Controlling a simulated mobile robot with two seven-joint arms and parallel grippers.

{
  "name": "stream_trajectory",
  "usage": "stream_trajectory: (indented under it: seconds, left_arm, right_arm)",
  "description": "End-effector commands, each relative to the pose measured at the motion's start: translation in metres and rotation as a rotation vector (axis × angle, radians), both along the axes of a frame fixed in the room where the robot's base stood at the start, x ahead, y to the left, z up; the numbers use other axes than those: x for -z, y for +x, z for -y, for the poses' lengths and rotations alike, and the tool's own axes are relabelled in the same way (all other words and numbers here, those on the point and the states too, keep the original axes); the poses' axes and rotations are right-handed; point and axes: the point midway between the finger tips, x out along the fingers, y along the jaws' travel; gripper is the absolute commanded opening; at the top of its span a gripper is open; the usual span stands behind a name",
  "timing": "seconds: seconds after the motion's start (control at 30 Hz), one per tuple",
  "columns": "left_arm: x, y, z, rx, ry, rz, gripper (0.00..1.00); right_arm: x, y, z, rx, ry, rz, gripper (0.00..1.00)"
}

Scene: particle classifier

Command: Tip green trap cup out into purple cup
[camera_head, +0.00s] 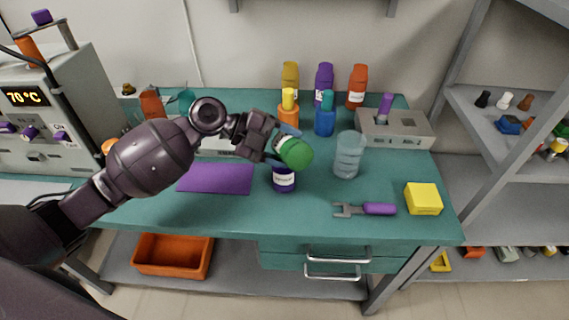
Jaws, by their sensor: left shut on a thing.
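The green trap cup (294,153) is held in my left gripper (276,147) in the head view. It is tilted and sits just above the purple cup (284,179). The purple cup stands upright on the teal bench and has a white label. The green cup's bottom faces right and toward the camera, so its mouth and contents are hidden. The purple cup's opening is mostly covered by the green cup above it. I cannot tell whether the two cups touch. My right gripper is not in view.
A clear beaker (347,156) stands close to the right of the cups. A purple mat (215,178) lies to the left. A purple-handled wrench (366,209) and a yellow block (423,199) lie at front right. Several bottles (324,84) stand behind.

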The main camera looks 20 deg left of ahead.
Motion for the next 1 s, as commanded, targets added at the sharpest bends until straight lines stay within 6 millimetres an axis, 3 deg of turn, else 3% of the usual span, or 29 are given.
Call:
stream_trajectory:
  seconds: [1.0]
  left_arm:
    - [-0.0005, 0.0032, -0.0030, 0.000, -0.082, -0.079, 0.38]
  right_arm:
    - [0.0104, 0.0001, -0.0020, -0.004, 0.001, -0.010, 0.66]
